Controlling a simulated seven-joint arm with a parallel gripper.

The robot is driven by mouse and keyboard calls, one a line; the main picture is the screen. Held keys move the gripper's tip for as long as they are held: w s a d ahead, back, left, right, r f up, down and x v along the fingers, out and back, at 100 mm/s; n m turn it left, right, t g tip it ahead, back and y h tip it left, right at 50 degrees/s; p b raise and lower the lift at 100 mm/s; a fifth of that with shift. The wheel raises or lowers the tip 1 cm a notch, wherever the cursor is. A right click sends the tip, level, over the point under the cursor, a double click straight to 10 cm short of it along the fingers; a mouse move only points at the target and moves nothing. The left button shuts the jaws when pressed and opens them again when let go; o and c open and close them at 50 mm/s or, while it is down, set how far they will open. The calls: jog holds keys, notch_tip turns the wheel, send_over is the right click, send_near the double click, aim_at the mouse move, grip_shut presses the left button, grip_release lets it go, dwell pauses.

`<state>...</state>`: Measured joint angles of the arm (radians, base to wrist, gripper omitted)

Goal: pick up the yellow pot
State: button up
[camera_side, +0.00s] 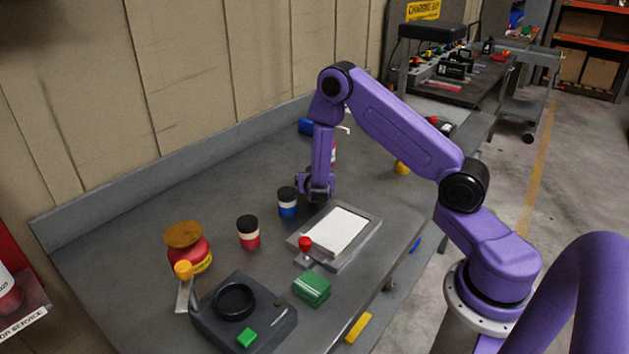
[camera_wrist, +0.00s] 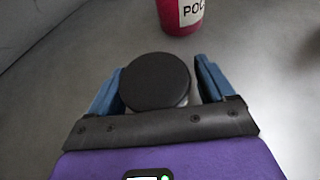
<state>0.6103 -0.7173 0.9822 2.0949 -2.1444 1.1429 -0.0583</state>
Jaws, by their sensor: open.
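My gripper (camera_wrist: 160,80) is open, with its two blue fingers on either side of a pot with a round black lid (camera_wrist: 156,80) in the wrist view. The lid hides nearly all of the pot's body, so I cannot tell its colour. In the side view my gripper (camera_side: 318,194) points down low over the bench, just right of a blue pot with a black lid (camera_side: 287,204). No pot is plainly yellow in that view. A small yellow thing (camera_side: 402,168) shows beyond my arm, partly hidden.
A red pot with a black lid (camera_side: 248,234), a red jar (camera_side: 190,252) and a framed white panel (camera_side: 338,232) stand on the bench (camera_side: 130,258). A dark box (camera_side: 243,312) and green block (camera_side: 312,289) are nearer. A pink labelled container (camera_wrist: 181,14) stands beyond my fingers.

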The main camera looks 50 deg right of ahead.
jog(key=c, duration=1.1)
jog(key=shift+r, duration=0.1)
jog(key=shift+r, duration=0.8)
jog(key=s+a+r, duration=0.2)
jog(key=s+r, duration=0.3)
jog(key=s, duration=0.1)
jog(key=s+a+r, duration=0.2)
jog(key=s+r, duration=0.4)
jog(key=s, duration=0.1)
jog(key=shift+a+r, duration=0.15)
jog(key=shift+a, duration=0.15)
